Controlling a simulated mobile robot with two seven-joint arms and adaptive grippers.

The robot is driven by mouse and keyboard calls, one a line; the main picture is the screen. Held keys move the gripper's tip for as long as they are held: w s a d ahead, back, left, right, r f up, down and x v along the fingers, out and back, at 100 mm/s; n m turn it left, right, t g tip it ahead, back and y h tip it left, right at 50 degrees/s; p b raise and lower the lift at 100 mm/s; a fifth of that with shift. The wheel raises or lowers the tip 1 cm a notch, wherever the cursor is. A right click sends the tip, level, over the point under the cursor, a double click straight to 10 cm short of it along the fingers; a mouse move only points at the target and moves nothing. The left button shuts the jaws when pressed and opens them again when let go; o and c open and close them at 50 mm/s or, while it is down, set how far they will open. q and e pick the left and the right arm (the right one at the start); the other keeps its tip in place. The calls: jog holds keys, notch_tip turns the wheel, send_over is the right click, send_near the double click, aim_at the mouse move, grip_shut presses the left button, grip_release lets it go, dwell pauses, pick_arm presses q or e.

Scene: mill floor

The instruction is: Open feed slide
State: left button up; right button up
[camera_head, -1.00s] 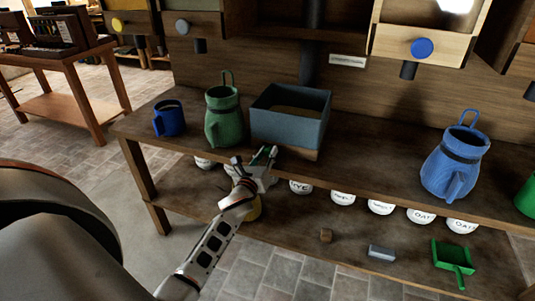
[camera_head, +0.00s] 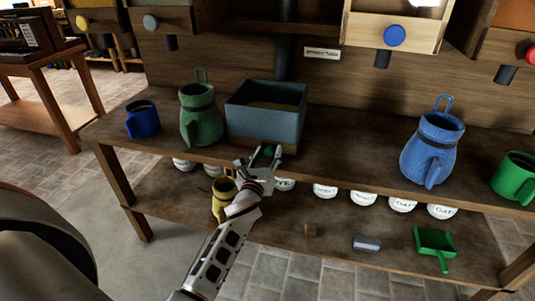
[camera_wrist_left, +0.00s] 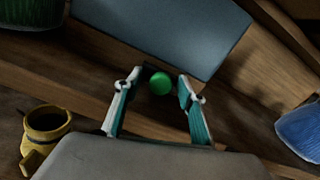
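A round green knob (camera_head: 269,152) sits at the front of the wooden base under a blue-grey open box (camera_head: 264,124) on the bench. My left gripper (camera_head: 265,156) is in front of this base, fingers pointing at it. In the left wrist view the green knob (camera_wrist_left: 160,84) lies between the tips of the two spread fingers (camera_wrist_left: 157,88), with a gap on each side. The fingers are open and hold nothing. A slide panel behind the knob is too dark to make out. My right gripper is not in view.
A green jug (camera_head: 200,118) and blue mug (camera_head: 143,119) stand left of the box; a blue jug (camera_head: 430,152) and green mug (camera_head: 515,178) stand right. A yellow mug (camera_head: 222,198) and white bowls are on the lower shelf. Bins with coloured knobs (camera_head: 394,36) hang above.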

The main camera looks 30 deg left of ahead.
pick_arm(q)
jog(key=v, duration=1.2)
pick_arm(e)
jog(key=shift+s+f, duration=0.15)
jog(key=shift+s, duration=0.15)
pick_arm(q)
jog(key=shift+f, duration=0.1)
jog(key=s+d+f+n+g+h+p, duration=0.1)
jog(key=s+d+f+n+g+h, duration=0.2)
jog(key=s+d+f+n, duration=0.3)
jog(key=s+d+f+n+g+h+p, duration=0.2)
jog(key=s+d+f+n, duration=0.4)
jog(key=s+f+n, duration=0.8)
jog(key=s+n+g+h, duration=0.1)
jog(key=s+n+h, duration=0.1)
jog(key=s+n, duration=0.3)
jog(key=shift+s+d+f+n+g, duration=0.2)
jog(key=shift+s+f+n+g, duration=0.15)
jog(key=shift+n, duration=0.25)
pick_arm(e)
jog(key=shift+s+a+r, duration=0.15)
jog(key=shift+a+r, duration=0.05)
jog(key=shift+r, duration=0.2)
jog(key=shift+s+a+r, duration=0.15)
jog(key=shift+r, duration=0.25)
pick_arm(q)
jog(key=shift+w, duration=0.1)
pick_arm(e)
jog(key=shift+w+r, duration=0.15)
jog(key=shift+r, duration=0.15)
